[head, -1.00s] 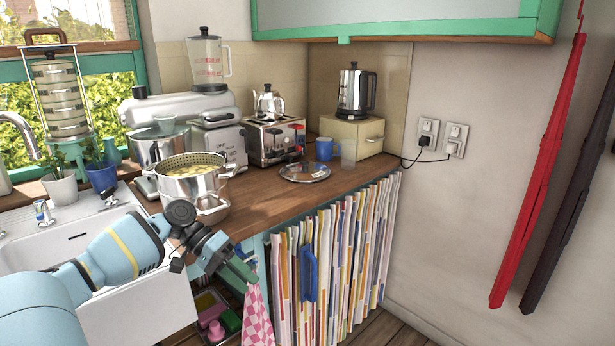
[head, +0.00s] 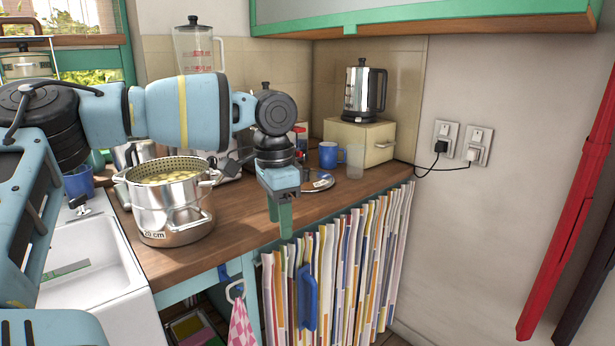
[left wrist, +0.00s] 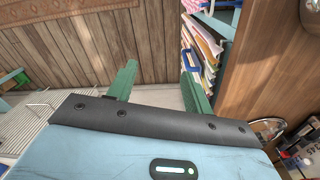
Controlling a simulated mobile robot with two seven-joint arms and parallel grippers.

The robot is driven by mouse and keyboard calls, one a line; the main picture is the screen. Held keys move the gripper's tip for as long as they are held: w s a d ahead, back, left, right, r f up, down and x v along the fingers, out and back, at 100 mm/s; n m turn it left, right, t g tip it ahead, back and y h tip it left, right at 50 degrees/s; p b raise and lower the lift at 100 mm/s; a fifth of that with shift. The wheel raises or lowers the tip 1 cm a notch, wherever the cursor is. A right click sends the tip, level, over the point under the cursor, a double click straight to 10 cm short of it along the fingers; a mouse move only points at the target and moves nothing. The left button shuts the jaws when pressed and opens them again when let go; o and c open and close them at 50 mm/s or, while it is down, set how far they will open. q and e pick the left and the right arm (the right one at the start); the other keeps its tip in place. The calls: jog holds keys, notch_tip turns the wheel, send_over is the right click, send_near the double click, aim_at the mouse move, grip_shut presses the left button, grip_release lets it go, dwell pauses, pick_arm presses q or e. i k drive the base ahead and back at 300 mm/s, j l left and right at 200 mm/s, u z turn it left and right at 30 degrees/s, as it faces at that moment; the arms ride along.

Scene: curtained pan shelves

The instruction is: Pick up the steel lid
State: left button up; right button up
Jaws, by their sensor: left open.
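The steel lid (head: 322,183) lies on the wooden counter (head: 232,222), in front of the blue mug. My left arm and gripper hide its left part in the head view. My left gripper (head: 279,212) points down near the counter's front edge, left of the lid and nearer to me. It is open and empty; its two green fingers stand apart in the left wrist view (left wrist: 158,72). A round shiny rim shows at the right of the left wrist view, but I cannot tell for sure whether it is the lid. My right gripper is out of view.
A steel pot (head: 170,215) with a colander stands left of the gripper. The blue mug (head: 330,154), a clear cup (head: 355,162) and a box (head: 372,143) bearing a kettle (head: 362,90) stand behind the lid. A striped curtain (head: 340,265) hangs below the counter.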

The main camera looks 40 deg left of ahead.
aim_at(314, 179)
jog(key=i+j, duration=0.6)
jog(key=j, duration=0.2)
jog(key=i+j, duration=0.65)
jog(key=j, duration=0.1)
